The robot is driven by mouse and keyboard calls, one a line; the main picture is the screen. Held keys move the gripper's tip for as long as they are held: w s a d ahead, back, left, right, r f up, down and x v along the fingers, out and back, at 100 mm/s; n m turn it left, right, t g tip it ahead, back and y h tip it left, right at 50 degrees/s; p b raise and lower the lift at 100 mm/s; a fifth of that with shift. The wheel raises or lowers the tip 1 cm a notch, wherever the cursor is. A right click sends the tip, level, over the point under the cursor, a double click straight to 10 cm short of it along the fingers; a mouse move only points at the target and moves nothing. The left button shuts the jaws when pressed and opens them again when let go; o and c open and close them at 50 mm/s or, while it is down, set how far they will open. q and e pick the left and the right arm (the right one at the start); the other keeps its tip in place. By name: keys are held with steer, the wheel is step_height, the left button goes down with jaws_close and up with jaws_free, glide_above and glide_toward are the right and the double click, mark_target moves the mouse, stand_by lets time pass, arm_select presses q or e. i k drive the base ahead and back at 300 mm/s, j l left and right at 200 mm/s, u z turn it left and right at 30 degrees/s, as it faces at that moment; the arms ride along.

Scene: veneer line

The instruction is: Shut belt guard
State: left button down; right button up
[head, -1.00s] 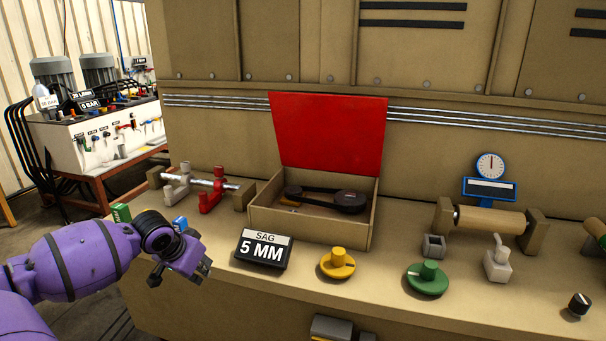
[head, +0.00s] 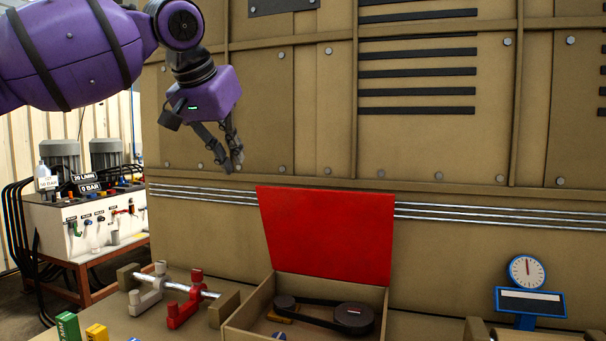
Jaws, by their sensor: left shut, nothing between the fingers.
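The belt guard is a red lid (head: 328,235) that stands raised, leaning slightly back, at the rear of an open tan box (head: 250,308). Inside the box a black belt (head: 315,303) runs around two dark pulleys, the larger one at the right. My left gripper (head: 234,168) is above and to the left of the red lid, in front of the tan panel. Its fingers point down, are shut and hold nothing. It is apart from the lid. My right gripper is not in view.
A rod on red and grey clamps (head: 176,310) stands left of the box. A blue dial gauge (head: 526,272) stands at the right. The tan machine wall (head: 430,150) rises close behind the lid. A white hydraulic unit (head: 90,225) is at the far left.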

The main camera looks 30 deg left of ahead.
mark_target(347, 236)
steer(key=i+j, duration=0.15)
steer(key=i, duration=0.35)
steer(key=i+j, duration=0.2)
steer(key=i, duration=0.25)
